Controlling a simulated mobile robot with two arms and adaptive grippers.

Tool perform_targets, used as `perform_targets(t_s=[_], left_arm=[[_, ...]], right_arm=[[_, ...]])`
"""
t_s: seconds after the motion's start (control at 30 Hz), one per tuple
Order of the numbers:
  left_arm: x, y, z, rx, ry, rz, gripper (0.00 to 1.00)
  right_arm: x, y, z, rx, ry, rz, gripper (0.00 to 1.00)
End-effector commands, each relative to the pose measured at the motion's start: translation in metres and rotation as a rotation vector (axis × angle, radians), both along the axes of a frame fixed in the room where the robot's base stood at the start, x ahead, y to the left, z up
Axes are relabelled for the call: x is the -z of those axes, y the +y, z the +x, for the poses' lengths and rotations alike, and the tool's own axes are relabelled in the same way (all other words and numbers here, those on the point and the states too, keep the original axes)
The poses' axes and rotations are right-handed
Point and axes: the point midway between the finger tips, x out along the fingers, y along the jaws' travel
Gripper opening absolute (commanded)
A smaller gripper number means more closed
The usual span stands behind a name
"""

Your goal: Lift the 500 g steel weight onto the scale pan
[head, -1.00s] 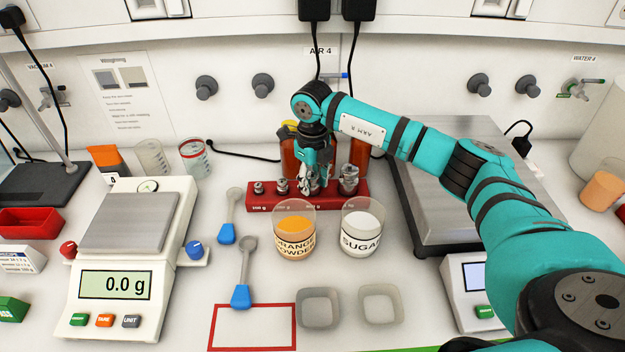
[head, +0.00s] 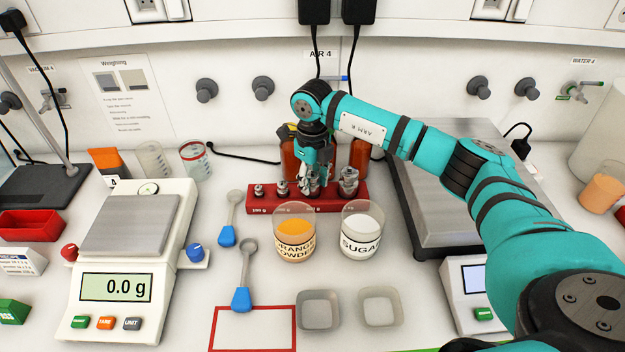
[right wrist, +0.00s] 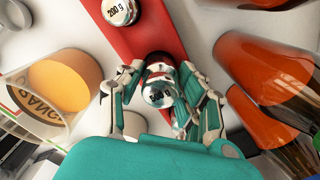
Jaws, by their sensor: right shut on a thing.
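My right gripper (head: 312,183) reaches down over the red weight rack (head: 262,207) at the back middle. It is shut on a shiny steel weight (right wrist: 158,94), in the slot between the 200 g weight and the largest weight (head: 349,180). Its top marking is blurred but looks like 500. In the head view the fingers hide most of it; it appears still at rack level. The scale pan (head: 130,223), a bare grey plate, is on the white balance at left, whose display (head: 116,286) reads 0.0 g. My left gripper is not in view.
Cups of orange powder (head: 294,235) and sugar (head: 362,232) stand just in front of the rack. Brown bottles (head: 291,158) stand close behind it. Blue-handled spoons (head: 241,298) lie between rack and balance. A larger steel-topped scale (head: 455,200) is at right.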

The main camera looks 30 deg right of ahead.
Motion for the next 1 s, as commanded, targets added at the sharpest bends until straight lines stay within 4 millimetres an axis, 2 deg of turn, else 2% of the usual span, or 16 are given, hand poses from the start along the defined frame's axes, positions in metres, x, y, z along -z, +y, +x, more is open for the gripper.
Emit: perform_targets(t_s=[0.53,1.0], left_arm=[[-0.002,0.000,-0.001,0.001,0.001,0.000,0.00],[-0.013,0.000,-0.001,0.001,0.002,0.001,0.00]], right_arm=[[-0.005,0.000,0.001,0.000,-0.003,0.001,0.00],[-0.023,0.000,0.001,0.000,-0.003,0.001,0.00]])
